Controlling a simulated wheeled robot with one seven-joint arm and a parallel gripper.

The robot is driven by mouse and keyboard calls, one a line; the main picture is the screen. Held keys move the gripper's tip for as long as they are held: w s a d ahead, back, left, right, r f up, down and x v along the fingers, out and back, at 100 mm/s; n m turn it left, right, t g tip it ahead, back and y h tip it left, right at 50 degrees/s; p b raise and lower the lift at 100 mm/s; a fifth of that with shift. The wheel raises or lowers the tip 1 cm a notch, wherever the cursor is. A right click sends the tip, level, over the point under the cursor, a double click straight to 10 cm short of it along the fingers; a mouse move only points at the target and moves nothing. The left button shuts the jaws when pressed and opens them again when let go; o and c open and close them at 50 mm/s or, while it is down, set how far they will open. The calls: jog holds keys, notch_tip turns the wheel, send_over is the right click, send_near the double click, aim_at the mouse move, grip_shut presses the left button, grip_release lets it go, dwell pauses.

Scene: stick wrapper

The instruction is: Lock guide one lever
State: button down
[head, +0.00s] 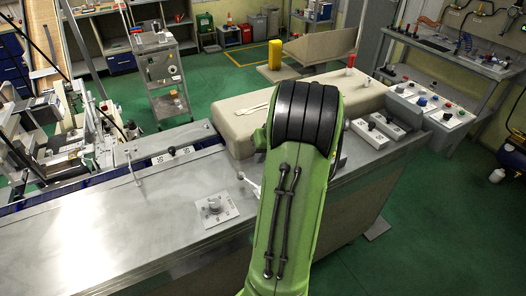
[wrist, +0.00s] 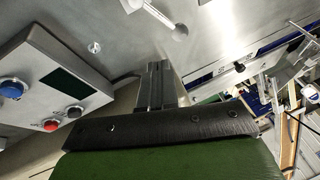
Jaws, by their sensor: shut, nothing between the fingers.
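A pale lever with a ball end (head: 249,186) sits on the metal machine top, just left of my green arm in the head view. In the wrist view a pale lever with a ball end (wrist: 167,20) shows at the top, beyond my fingertips and apart from them. A black-knobbed lever (head: 172,151) stands at the slotted back edge between small numbered plates; a black knob (wrist: 239,67) shows at right in the wrist view. I cannot tell which lever is guide one. My gripper (wrist: 159,66) is shut and empty; my arm hides it in the head view.
A control box with blue and red buttons (wrist: 62,85) stands left of my fingers in the wrist view. A dial plate (head: 213,208) lies on the machine top. A beige block (head: 240,112) and button boxes (head: 430,105) lie beyond. The metal top (head: 90,235) is clear at left.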

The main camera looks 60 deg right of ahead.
aim_at(243, 174)
jog(key=w+f, duration=0.1)
jog(key=w+a+f, duration=0.1)
jog(key=f, duration=0.1)
jog(key=w+a+f, duration=0.1)
jog(key=f, duration=0.1)
jog(key=shift+w+a+n+y+b, duration=0.15)
jog(key=shift+a+n+y+b, duration=0.3)
jog(key=shift+n, duration=0.35)
jog(key=shift+d, duration=0.1)
dwell(0.9)
